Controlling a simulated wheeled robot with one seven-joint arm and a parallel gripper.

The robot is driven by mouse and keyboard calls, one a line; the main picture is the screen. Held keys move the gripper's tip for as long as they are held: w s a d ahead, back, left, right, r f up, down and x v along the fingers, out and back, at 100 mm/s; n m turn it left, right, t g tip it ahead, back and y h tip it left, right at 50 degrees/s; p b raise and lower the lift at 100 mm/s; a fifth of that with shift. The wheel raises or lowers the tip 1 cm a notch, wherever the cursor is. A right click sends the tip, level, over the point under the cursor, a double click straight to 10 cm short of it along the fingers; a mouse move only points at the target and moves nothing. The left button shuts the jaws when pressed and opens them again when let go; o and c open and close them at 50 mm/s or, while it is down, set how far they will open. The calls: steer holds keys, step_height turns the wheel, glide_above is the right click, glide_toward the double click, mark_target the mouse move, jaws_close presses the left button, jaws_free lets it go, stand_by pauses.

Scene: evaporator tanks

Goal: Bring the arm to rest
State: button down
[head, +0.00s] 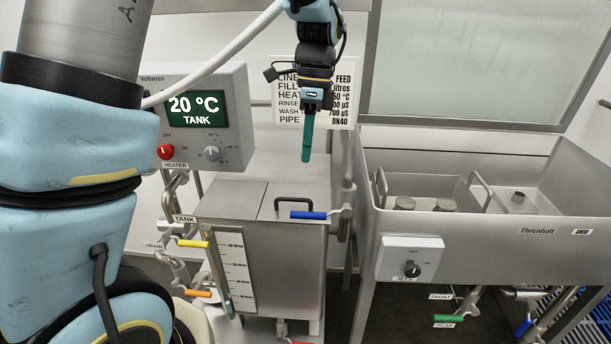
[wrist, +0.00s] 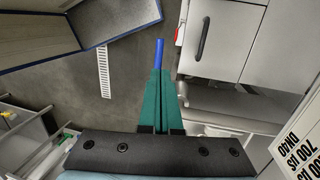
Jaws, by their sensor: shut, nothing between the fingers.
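My arm hangs down from the top of the head view. My gripper (head: 307,150) has green fingers that point downward, in front of the printed sign and above the tank (head: 262,240). In the wrist view my gripper (wrist: 159,85) shows its two green fingers shut together and empty. The blue valve handle (wrist: 159,52) lines up with the fingertips in the wrist view. In the head view the blue handle (head: 309,215) is below the fingertips, with a visible gap between them.
A control box (head: 235,125) reading 20 °C, with a red heater knob (head: 165,152), stands left of my gripper. A steel basin (head: 480,240) with a knob box (head: 409,259) is at the right. Yellow (head: 193,243) and orange (head: 198,293) handles sit at the tank's left. Free air surrounds the fingers.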

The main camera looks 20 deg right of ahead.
steer(key=a+f+n+t+h, duration=0.1)
steer(key=a+f+n, duration=0.1)
steer(key=a+n, duration=0.8)
steer(key=s+a+f+n+t+h, duration=0.1)
steer(key=a+f+n+t, duration=0.1)
steer(key=a+n, duration=0.9)
steer(key=a+f, duration=0.1)
steer(key=a, duration=0.5)
steer(key=shift+s+a+n, duration=0.2)
steer(key=shift+a+n, duration=0.1)
steer(key=c, duration=1.6)
jaws_free()
